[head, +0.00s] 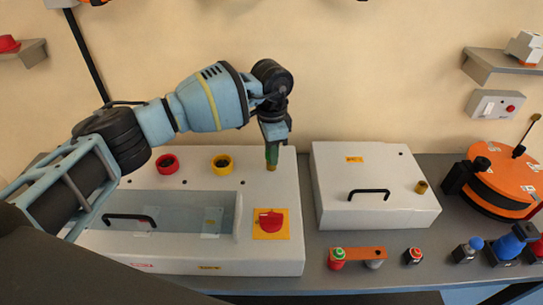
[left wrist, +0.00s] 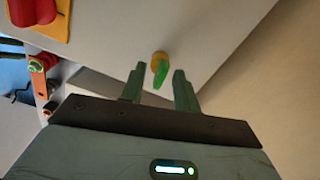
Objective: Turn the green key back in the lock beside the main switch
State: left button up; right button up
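The green key (head: 272,152) stands in its brass-yellow lock at the back right of the white machine housing (head: 285,190). In the left wrist view, the key (left wrist: 161,75) sticks out of the yellow lock (left wrist: 159,57) and leans slightly. My left gripper (head: 272,140) points down over the key. In the left wrist view its two fingers (left wrist: 159,80) are apart, one on each side of the key, with a gap on both sides. The red main switch (head: 270,221) on its yellow plate is in front of the lock. My right gripper is out of view.
A white box (head: 340,215) with a black handle stands right of the housing. Red (head: 167,163) and yellow (head: 222,164) ring-shaped parts sit left of the lock. An orange round device (head: 500,180) is at the far right. Small buttons lie along the front.

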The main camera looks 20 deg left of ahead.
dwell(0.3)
